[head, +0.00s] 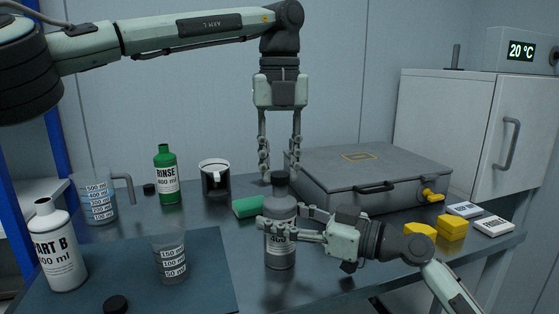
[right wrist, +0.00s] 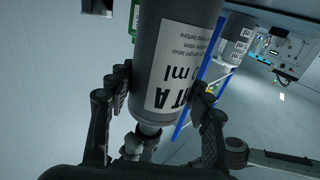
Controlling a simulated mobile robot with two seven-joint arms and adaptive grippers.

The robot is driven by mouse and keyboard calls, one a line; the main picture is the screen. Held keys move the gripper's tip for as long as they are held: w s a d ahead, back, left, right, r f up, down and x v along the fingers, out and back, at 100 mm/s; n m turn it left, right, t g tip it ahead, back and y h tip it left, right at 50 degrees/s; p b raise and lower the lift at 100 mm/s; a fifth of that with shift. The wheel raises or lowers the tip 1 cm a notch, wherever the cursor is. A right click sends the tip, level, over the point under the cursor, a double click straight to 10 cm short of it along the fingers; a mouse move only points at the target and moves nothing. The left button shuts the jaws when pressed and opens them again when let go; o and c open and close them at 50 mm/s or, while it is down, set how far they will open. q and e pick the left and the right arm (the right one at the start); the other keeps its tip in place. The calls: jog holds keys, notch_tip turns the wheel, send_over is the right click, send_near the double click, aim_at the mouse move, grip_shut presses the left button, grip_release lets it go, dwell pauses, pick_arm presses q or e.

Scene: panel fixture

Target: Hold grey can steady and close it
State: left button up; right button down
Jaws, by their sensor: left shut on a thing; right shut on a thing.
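The grey can (head: 281,250) stands upright near the front middle of the table, its label partly covered by my right gripper. My right gripper (head: 275,226) is shut around the can's upper body. In the right wrist view the can (right wrist: 180,50) appears neck-down between its two fingers (right wrist: 160,100). My left gripper (head: 281,172) points straight down over the can, its fingertips shut on a dark grey cap (head: 280,179). The cap is at the can's neck, in line with it. I cannot tell whether it is seated or threaded.
A grey case (head: 370,165) stands behind right, near yellow blocks (head: 452,228). A clear beaker (head: 169,260), white bottle (head: 58,250) and loose black cap (head: 116,304) are left. The dark mat (head: 215,275) has bare room.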

pick_arm(q)
jog(key=shift+f, duration=0.55)
dwell(0.4)
